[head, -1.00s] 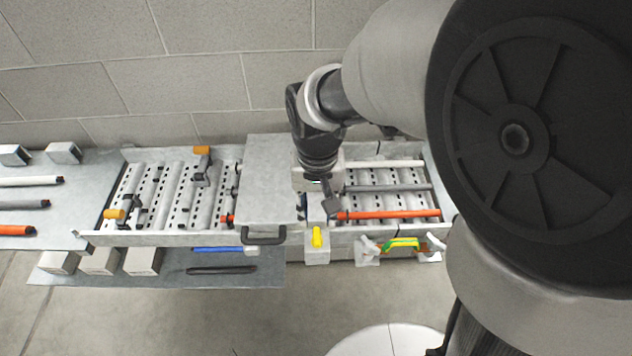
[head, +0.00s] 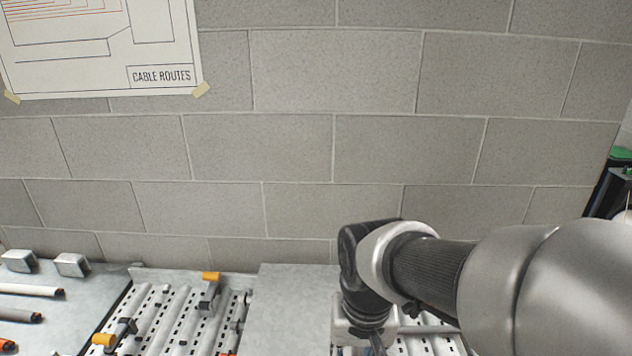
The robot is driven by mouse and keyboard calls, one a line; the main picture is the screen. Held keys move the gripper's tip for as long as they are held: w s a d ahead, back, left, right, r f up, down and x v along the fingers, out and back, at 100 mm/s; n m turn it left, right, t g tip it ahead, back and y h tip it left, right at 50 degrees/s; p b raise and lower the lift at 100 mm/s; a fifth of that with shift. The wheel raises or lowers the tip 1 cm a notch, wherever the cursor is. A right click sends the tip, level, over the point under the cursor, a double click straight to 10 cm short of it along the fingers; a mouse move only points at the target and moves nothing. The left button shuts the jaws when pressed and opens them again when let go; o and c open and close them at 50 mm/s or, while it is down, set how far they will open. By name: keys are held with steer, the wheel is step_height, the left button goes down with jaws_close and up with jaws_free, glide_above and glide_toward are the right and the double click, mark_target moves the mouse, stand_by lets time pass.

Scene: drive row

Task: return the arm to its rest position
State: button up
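My arm comes in from the right edge in the head view and reaches down toward the bench, its wrist bent downward. My gripper (head: 372,345) is only partly in view at the bottom edge, over the slotted tray section (head: 425,345) right of the flat grey plate. Its fingertips are cut off by the frame, so I cannot tell if it is open, shut or holding anything.
A slotted tray (head: 180,312) with orange-ended clamps (head: 211,277) lies left of the grey plate (head: 290,300). White, grey and orange-ended rods (head: 28,290) lie at far left, near two grey blocks (head: 71,265). A block wall (head: 300,150) stands behind, with a cable-routes poster (head: 100,45).

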steer(key=s+d+f+t+b, duration=0.3)
steer(key=s+d+f+b, duration=0.5)
steer(key=b, duration=0.5)
steer(key=s+f, duration=0.2)
steer(key=s, duration=0.1)
steer(key=shift+s+f+b, duration=0.15)
steer(key=shift+f+b, duration=0.15)
steer(key=shift+b, duration=0.05)
